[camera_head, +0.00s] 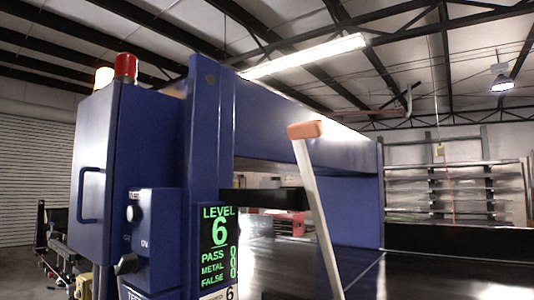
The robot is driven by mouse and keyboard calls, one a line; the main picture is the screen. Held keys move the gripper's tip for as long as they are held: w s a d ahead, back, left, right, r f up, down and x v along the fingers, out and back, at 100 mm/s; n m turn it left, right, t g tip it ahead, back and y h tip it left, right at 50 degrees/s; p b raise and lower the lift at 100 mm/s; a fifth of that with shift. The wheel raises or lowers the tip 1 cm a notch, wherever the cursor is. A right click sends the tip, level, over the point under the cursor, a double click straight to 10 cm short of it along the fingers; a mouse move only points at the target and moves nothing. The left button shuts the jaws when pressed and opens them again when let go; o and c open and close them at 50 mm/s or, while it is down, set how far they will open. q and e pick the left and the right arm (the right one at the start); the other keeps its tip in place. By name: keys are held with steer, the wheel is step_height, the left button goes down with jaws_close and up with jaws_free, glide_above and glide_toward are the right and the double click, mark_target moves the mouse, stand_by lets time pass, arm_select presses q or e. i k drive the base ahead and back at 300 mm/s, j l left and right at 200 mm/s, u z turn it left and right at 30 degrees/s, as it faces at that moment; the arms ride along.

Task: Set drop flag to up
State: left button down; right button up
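A white flat bar with an orange block on its top end, which looks like the drop flag (314,200), rises in front of the blue detector frame (300,115). It leans a little to the left at the top, and its lower end is cut off by the bottom of the picture. Neither of my grippers shows in the head view.
A blue control cabinet (92,165) stands at left with a red lamp, a handle and knobs. A green-lettered screen (219,245) reads LEVEL 6, PASS, METAL, FALSE. The dark conveyor surface (290,262) runs behind the bar. Shelving (440,180) stands at back right.

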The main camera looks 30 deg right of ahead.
mark_target(298, 132)
steer(key=i+j+z, duration=0.1)
steer(key=j+z, duration=0.25)
steer(key=z, duration=0.15)
steer(key=j+z, duration=0.35)
steer(key=z, duration=0.15)
steer(key=j+z, duration=0.5)
steer(key=i+l, duration=0.05)
steer(key=l, duration=0.05)
